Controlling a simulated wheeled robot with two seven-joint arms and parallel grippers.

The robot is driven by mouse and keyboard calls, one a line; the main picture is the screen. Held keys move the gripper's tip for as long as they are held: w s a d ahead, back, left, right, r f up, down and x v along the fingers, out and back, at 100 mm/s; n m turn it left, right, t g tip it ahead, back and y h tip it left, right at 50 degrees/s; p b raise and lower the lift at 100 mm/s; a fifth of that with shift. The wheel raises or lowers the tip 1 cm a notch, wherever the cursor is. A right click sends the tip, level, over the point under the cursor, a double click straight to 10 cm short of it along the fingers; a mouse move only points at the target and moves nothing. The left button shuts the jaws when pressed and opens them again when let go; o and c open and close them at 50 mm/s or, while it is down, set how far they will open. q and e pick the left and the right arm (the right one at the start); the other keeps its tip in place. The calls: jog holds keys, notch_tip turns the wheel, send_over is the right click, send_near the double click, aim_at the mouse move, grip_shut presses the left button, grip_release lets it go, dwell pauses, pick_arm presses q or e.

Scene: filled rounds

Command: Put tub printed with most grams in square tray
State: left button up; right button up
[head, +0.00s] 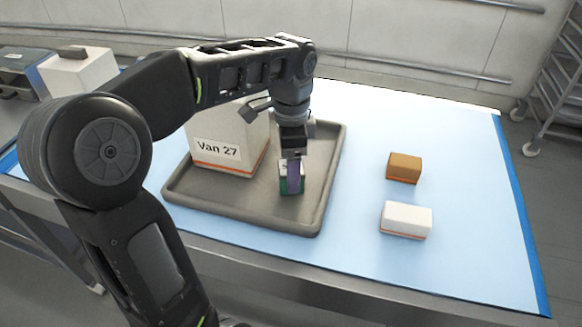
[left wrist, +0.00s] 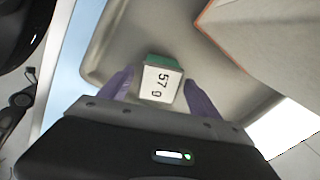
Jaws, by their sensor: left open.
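A small tub with a green body and a white printed face (left wrist: 160,83) sits in the grey square tray (head: 325,185). Its print reads "57 g" in the left wrist view. In the head view the tub (head: 283,186) is partly hidden by my left gripper (head: 293,180). My left gripper is open, with its purple fingers on either side of the tub; in the left wrist view gaps show beside it. A brown tub (head: 404,167) and a white tub (head: 405,219) stand on the blue mat right of the tray. Their printed grams cannot be read. My right gripper is not in view.
A large white box labelled "Van 27" (head: 217,151) stands in the tray, left of my left gripper. The blue mat (head: 462,190) is clear around the two tubs on the right. More boxes (head: 78,72) stand at the far left. A wheeled rack is at the far right.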

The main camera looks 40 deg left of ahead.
pick_arm(q)
notch_tip(320, 180, up, 6)
jog(key=shift+r+p, duration=0.1)
jog(key=shift+p, duration=1.05)
jog(key=shift+r+p, duration=0.4)
jog(key=shift+p, duration=0.05)
